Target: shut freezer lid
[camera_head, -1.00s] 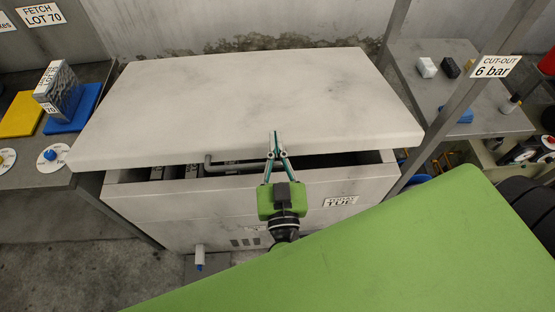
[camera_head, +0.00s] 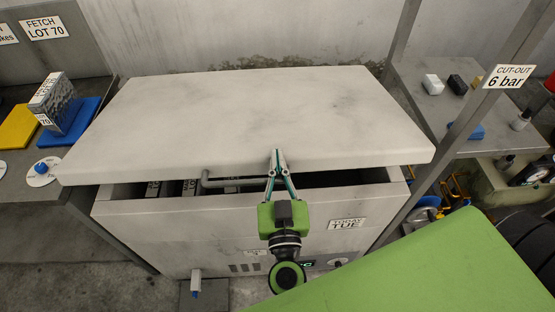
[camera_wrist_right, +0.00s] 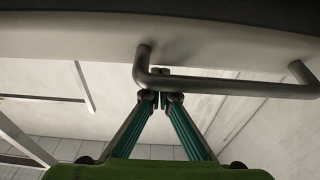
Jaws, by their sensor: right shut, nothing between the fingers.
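The pale freezer lid (camera_head: 250,110) is a broad slab that stands partly open. A dark gap shows between its front edge and the freezer body (camera_head: 180,230). A grey bar handle (camera_wrist_right: 230,84) hangs under the lid's front edge; it also shows in the head view (camera_head: 222,182). My right gripper (camera_head: 277,152) reaches up in front of the gap, fingers shut and empty, tips overlapping the lid's front edge in the picture. In the right wrist view its tips (camera_wrist_right: 161,97) are at the bar near its left bend; contact cannot be told. My left gripper is not in view.
Several labelled packs (camera_head: 172,189) show inside the freezer. A left bench (camera_head: 35,205) holds a grey box (camera_head: 55,103) and blue and yellow plates. A post (camera_head: 455,130) and a right shelf (camera_head: 420,108) with small blocks flank the freezer. A wall is behind.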

